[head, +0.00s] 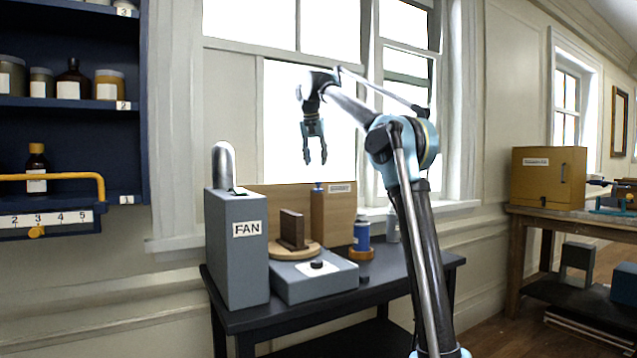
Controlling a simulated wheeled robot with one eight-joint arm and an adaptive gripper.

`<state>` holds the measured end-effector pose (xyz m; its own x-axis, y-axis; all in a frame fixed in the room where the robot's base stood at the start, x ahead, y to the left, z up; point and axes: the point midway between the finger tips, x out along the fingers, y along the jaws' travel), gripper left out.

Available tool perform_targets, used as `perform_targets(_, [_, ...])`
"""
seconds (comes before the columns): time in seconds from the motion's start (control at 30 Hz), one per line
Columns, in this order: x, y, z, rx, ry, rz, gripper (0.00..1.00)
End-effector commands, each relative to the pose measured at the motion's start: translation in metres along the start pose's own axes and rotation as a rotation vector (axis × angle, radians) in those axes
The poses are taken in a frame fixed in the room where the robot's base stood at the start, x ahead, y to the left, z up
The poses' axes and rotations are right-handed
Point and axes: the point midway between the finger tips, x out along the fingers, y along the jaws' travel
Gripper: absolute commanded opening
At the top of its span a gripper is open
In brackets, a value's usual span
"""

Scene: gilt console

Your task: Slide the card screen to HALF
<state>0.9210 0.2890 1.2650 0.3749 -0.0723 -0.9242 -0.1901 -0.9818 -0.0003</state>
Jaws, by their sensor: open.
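I cannot tell for certain which thing is the card screen, and no HALF mark is readable. A tan panel (274,196) stands upright at the back of the dark table, with a taller tan block (331,215) at its right. A small label (342,188) near the block's top is too small to read. A dark brown upright slab (291,229) stands on a round wooden disc (295,252) in front of them. My gripper (315,161) is open and empty, pointing down in front of the bright window, apart from everything on the table.
A grey box labelled FAN (238,248) stands at the table's left. A low grey box (314,280) with a black knob is beside it. A blue can (361,236) stands to the right. A blue shelf (70,104) with bottles and a numbered scale (46,219) is at left.

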Motion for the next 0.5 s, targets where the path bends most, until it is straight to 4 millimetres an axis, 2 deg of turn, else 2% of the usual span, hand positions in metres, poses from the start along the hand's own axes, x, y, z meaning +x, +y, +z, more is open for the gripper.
perform_targets(0.3, [0.052,0.000,0.000,-0.001,0.000,0.000,0.42])
perform_targets(0.5, [0.077,0.001,0.000,0.000,0.000,0.000,0.42])
